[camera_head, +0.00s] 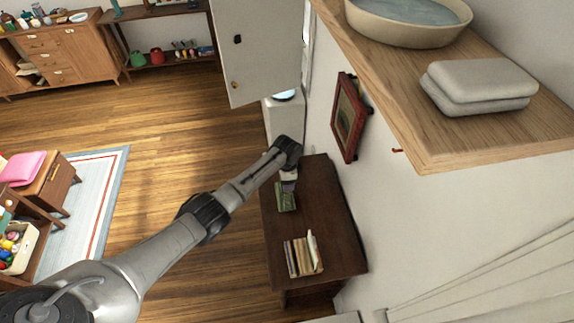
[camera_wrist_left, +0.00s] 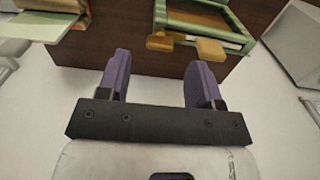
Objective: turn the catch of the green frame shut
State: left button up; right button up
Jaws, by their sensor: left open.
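The green frame (camera_head: 285,198) lies on the dark brown table, below the end of my left arm. In the left wrist view the green frame (camera_wrist_left: 190,17) is at the top, right of centre, and is cut off by the picture edge. Two tan wooden tabs show at its near edge, one on the left (camera_wrist_left: 160,43) and a larger one on the right (camera_wrist_left: 211,51). I cannot tell which is the catch or how far it is turned. My left gripper (camera_wrist_left: 157,75) is open and empty, its purple fingers apart from the frame. My right gripper is not in view.
The dark table (camera_head: 337,225) stands against the wall, with a row of books (camera_head: 302,255) nearer on it. A wooden shelf (camera_head: 440,135) juts out at upper right, holding a basin (camera_head: 410,30) and folded towels (camera_head: 478,85). A red picture frame (camera_head: 348,117) hangs on the wall.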

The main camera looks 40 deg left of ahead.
pick_arm(q)
notch_tip(320, 180, up, 10)
jog(key=shift+f, duration=0.2)
dwell(0.6)
